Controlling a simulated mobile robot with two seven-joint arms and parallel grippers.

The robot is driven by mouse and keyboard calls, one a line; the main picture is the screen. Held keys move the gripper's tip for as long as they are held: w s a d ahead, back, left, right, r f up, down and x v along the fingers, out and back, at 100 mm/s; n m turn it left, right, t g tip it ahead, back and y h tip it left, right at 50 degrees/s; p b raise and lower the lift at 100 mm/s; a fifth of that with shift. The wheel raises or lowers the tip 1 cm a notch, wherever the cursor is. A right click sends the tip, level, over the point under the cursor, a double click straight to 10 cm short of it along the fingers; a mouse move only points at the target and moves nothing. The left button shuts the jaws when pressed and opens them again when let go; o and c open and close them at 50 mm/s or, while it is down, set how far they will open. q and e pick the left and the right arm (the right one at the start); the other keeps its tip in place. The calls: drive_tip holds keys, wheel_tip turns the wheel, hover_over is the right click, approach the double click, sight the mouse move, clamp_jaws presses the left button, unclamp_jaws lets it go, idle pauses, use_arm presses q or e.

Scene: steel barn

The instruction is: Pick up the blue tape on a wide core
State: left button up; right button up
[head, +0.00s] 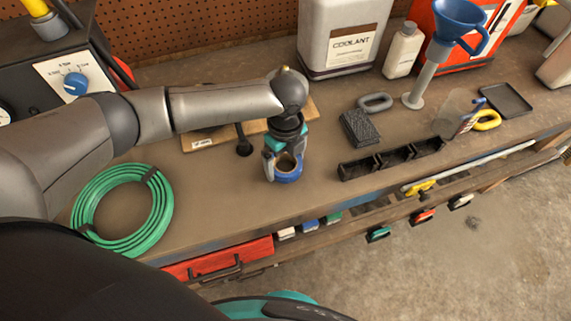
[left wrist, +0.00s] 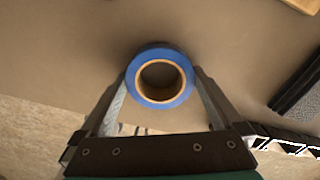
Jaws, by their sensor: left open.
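The blue tape (head: 288,176) is a blue roll on a wide tan core. It sits on the brown workbench (head: 225,205) near the front edge. In the left wrist view the blue tape (left wrist: 160,54) shows from above, with the bench seen through its core. My left gripper (head: 284,164) points down over the tape, fingers open. In the left wrist view the left gripper's fingers (left wrist: 160,88) stand on either side of the roll. I cannot tell whether they touch it. My right gripper is not in view.
A green hose coil (head: 83,215) lies to the left. To the right are a black divided tray (head: 378,167), a dark grey block (head: 360,128) and a grey ring (head: 375,102). A coolant jug (head: 322,62) stands behind. A red drawer (head: 215,262) is below the edge.

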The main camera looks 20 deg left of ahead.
use_arm(q)
drive_tip(key=shift+c, duration=0.2)
drive_tip(key=c, duration=1)
drive_tip(key=shift+r, duration=0.15)
